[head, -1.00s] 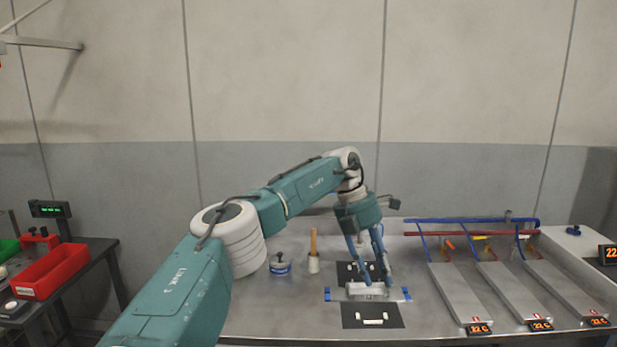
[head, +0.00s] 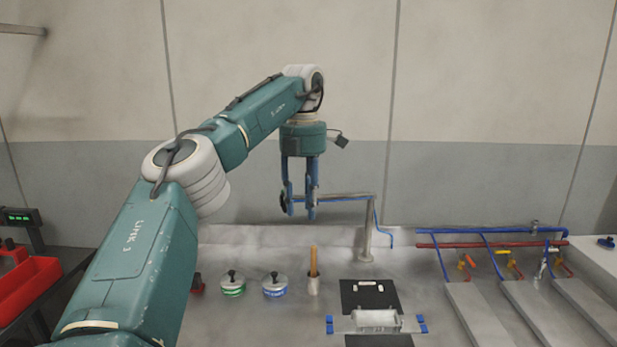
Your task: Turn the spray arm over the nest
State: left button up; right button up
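The spray arm (head: 345,197) is a thin grey horizontal bar on an upright post at the back of the bench. It reaches left from the post, with a blue hose hanging at its right end. My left gripper (head: 301,214) points down at the bar's left end, its blue fingers parted with wall showing between them. The bar's end overlaps the fingers; I cannot tell whether they touch. The nest (head: 377,318) is a pale metal block with blue end pieces on the bench, in front of the post and right of the gripper. My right gripper is not in view.
Black mats (head: 370,295) lie behind and in front of the nest. A wooden-handled brush (head: 313,270) and two lidded tins (head: 233,283) (head: 274,284) stand to the left. Blue and red pipes (head: 490,242) with grey channels fill the right. A red bin (head: 28,285) is far left.

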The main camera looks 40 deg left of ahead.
aim_at(329, 198)
jog(key=i+j, duration=0.95)
jog(key=j, duration=0.25)
